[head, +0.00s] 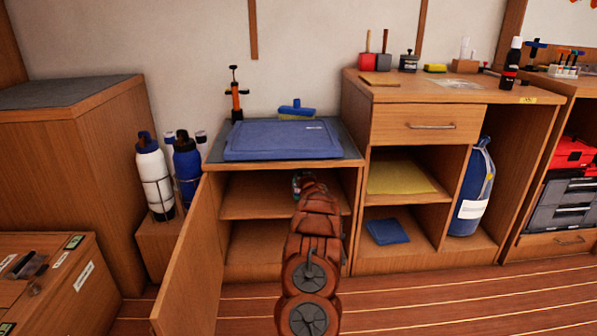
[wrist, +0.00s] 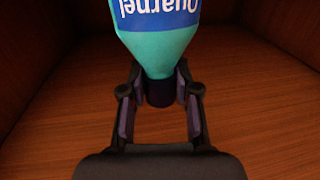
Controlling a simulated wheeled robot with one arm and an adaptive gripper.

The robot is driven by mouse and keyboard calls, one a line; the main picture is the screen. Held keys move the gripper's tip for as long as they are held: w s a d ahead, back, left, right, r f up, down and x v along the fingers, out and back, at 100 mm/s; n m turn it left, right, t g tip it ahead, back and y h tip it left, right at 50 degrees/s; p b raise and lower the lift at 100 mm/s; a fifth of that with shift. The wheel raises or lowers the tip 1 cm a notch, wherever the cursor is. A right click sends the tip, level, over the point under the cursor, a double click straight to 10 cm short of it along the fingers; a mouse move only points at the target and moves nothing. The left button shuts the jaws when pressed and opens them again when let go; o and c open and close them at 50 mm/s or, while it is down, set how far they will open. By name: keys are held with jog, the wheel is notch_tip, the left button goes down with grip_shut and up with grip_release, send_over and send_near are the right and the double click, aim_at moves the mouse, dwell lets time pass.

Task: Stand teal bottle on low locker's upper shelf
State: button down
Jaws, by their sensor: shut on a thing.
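The teal bottle (wrist: 160,48) with a blue "Quarnel" label, upside down in the picture, fills the top middle of the wrist view. My gripper (wrist: 159,88) is shut on its dark cap end, one finger on each side. In the head view my arm reaches into the upper compartment of the low locker (head: 338,178), above its upper shelf (head: 246,204). A small teal bit of the bottle (head: 296,184) shows there beside my arm; the rest is hidden. I cannot tell whether the bottle's base touches the shelf.
The locker's door (head: 192,262) stands open on the left. A blue case (head: 280,139) lies on the locker top. White and blue bottles (head: 152,172) stand in a rack at the left. A taller cabinet (head: 420,97) adjoins at right. The shelf around the bottle looks clear.

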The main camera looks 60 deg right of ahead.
jog(key=shift+w+d, duration=0.7)
jog(key=shift+w, duration=0.15)
jog(key=shift+f+b, duration=0.7)
jog(key=shift+f, duration=0.05)
jog(key=c, duration=0.8)
grip_release()
jog(key=shift+f, duration=0.1)
jog(key=shift+c, duration=0.2)
